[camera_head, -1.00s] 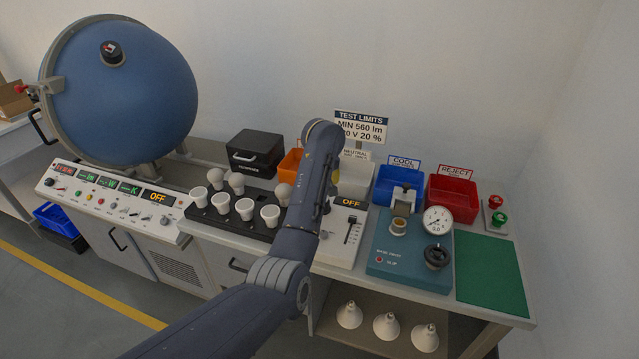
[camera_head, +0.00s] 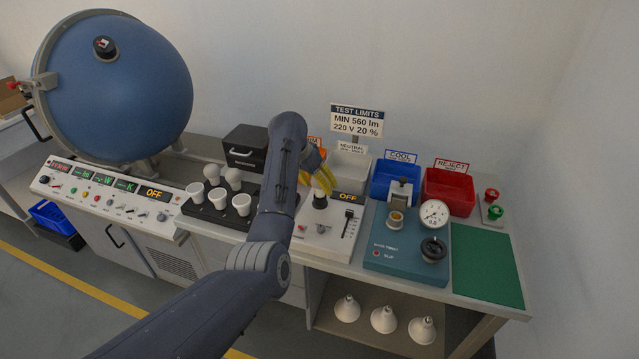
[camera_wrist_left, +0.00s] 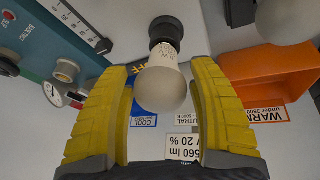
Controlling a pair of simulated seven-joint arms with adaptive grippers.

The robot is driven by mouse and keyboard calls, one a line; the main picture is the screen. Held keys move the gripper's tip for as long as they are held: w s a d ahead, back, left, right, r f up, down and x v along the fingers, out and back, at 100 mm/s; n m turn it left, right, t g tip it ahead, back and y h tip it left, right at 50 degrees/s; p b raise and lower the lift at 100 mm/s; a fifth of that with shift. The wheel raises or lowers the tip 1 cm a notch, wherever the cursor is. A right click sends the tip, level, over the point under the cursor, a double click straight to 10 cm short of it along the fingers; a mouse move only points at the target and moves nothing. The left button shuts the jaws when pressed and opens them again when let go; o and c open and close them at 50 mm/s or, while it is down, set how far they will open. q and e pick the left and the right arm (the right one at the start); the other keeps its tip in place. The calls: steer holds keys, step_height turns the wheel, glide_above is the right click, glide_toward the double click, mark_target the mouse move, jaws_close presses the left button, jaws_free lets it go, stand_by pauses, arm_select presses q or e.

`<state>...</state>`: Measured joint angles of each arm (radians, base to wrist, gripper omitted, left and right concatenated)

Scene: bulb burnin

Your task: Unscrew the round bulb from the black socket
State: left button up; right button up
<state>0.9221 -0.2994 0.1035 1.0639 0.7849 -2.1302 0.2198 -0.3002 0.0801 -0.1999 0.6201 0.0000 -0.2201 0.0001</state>
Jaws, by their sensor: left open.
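A round white bulb (camera_wrist_left: 160,90) stands in the black socket (camera_wrist_left: 164,30) in the left wrist view. In the head view the black socket (camera_head: 320,201) is on the white control box (camera_head: 318,236), and the bulb is partly hidden by my gripper. My left gripper (camera_wrist_left: 160,75) has yellow fingers, open, one on each side of the bulb, with a visible gap on both sides. In the head view my left gripper (camera_head: 315,168) is just above the socket, partly hidden by my arm. My right gripper is not in view.
A black rack (camera_head: 208,212) with several bulbs is left of the box. The orange bin (camera_wrist_left: 270,72), white bin (camera_head: 347,170), blue bin (camera_head: 383,182) and red bin (camera_head: 450,190) stand behind. A teal tester (camera_head: 385,252) is right. The green mat (camera_head: 487,265) is clear.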

arm_select(q)
steer(key=shift+a+m+g, duration=0.1)
steer(key=shift+m+g, duration=0.2)
steer(key=shift+m, duration=0.5)
steer(key=shift+o, duration=0.2)
